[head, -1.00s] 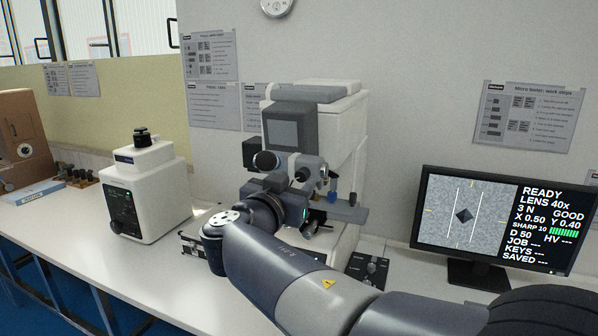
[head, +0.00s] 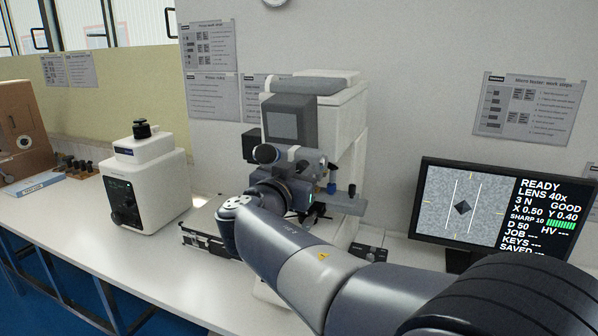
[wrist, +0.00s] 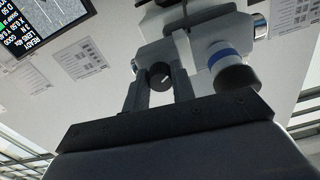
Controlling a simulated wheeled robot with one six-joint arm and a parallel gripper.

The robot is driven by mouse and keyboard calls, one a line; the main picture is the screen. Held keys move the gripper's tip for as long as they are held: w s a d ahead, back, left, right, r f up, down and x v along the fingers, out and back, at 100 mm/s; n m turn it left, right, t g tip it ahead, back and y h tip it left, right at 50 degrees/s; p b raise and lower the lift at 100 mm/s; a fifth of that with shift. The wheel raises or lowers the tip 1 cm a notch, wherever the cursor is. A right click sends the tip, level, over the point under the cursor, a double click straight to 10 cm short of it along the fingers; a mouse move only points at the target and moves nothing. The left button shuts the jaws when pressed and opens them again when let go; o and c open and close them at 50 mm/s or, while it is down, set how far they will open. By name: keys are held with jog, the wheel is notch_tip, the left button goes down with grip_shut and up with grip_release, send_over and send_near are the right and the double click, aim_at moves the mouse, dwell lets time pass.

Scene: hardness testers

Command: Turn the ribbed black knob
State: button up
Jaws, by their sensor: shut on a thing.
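The black knob (wrist: 160,74) shows in the wrist view as a small dark round end with a light mark, between the two fingers of my gripper (wrist: 158,84). My gripper is shut on it, one finger on each side. Fine ribs on the knob are too small to make out. The knob belongs to the white and grey hardness tester (head: 340,125) at the middle of the bench. In the head view my arm and wrist hide the fingertips and the knob.
A monitor (head: 464,210) stands at the right, showing READY, X 0.50, Y 0.40, D 50 and a dark diamond between two lines. A white device (head: 146,182) stands at the left. A dark round part (head: 266,153) sits above my wrist.

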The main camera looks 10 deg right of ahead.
jog(key=shift+c, duration=1.2)
jog(key=shift+f, duration=0.1)
jog(key=n+b, duration=0.7)
jog(key=n, duration=0.5)
jog(key=shift+n+b, duration=0.3)
jog(key=n, duration=0.4)
jog(key=shift+n, duration=0.4)
